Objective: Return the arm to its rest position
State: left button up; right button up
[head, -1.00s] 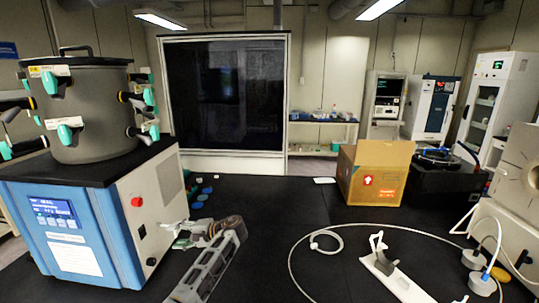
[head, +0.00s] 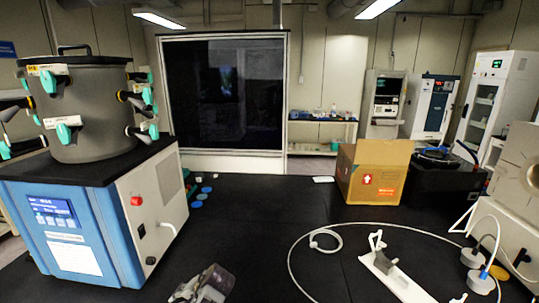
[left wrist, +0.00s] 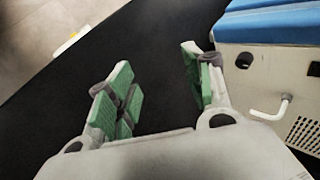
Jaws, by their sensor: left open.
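My left gripper (left wrist: 157,88) shows in the left wrist view, with its green-padded fingers apart and nothing between them. Black table surface shows beyond the fingers. In the head view only a grey part of my left arm (head: 203,285) shows at the bottom edge, left of centre. The fingers cannot be made out there. My right gripper is in neither view.
The blue and white freeze dryer (head: 100,225) stands at the left; its side also shows at the right of the left wrist view (left wrist: 270,62). An open cardboard box (head: 372,180), a white stand (head: 398,284) and a looped cable are on the right. The table's middle is clear.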

pick_arm(q)
jog(key=s+d+f+h, duration=0.1)
jog(key=s+h, duration=0.1)
jog(key=s, duration=0.4)
jog(key=s+d+f+h, duration=0.2)
jog(key=s, duration=0.4)
jog(key=s+d+r+n+h, duration=0.1)
jog(key=s+d+r+h, duration=0.15)
jog(key=s, duration=0.45)
jog(key=s+d+r+n+h, duration=0.1)
jog(key=s+r+h, duration=0.15)
jog(key=s, duration=0.35)
notch_tip(320, 180, down, 33)
jog(key=s, duration=0.3)
jog(key=s+a+f+g, duration=0.1)
jog(key=s+a+f, duration=0.1)
jog(key=s+f, duration=0.8)
jog(key=s+a+f+y+b, duration=0.1)
jog(key=s+a+f, duration=0.1)
jog(key=s+f, duration=0.8)
jog(key=shift+s+a+f+m+g, duration=0.2)
jog(key=shift+s+m+g, duration=0.15)
jog(key=shift+s, duration=0.65)
